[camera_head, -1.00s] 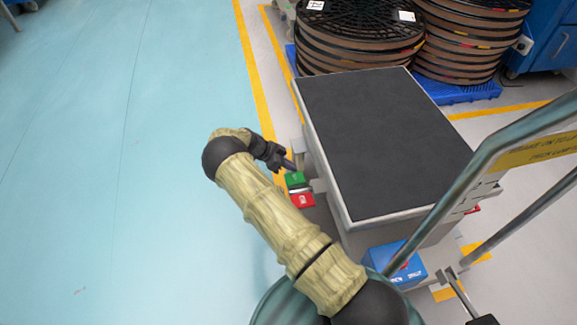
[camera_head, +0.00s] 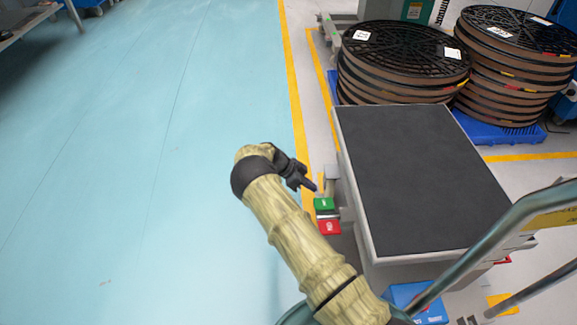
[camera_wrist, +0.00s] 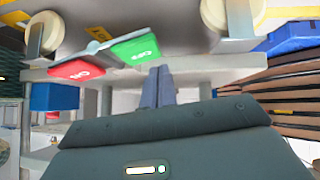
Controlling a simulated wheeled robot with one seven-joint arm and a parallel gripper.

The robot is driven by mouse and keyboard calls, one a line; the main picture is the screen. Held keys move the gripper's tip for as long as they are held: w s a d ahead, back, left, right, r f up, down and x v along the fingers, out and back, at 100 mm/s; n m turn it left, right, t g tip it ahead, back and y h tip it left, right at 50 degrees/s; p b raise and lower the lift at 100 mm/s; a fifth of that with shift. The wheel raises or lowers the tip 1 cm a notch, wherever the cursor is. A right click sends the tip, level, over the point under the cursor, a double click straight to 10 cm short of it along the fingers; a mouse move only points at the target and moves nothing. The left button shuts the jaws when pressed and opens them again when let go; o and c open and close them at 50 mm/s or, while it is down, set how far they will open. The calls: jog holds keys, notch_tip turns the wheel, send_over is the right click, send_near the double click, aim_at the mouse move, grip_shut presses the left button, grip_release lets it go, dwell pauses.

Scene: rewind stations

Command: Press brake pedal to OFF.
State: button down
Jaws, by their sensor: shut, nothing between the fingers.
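The brake pedal has a green OFF half (camera_head: 324,204) and a red ON half (camera_head: 329,227) at the left side of the cart. In the wrist view, the green OFF half (camera_wrist: 135,48) and red ON half (camera_wrist: 83,69) are joined by a thin metal piece. My gripper (camera_head: 314,188) is shut and empty, its fingertips just beyond the green half in the head view. In the wrist view, my gripper (camera_wrist: 160,68) shows its fingertips beside the green half's lower edge. I cannot tell whether they touch it.
The dark-topped cart (camera_head: 425,180) stands right of the pedal. Cart wheels (camera_wrist: 45,33) flank the pedal in the wrist view. Stacked reels (camera_head: 400,62) sit on a blue pallet behind. A blue box (camera_head: 418,300) is at the cart's near end. The teal floor left is clear.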

jog(key=p+v, duration=0.3)
jog(key=v, duration=0.9)
jog(key=shift+r+p, duration=0.2)
jog(key=shift+p, duration=0.2)
jog(key=shift+w+a, duration=0.1)
jog(key=shift+a, duration=0.05)
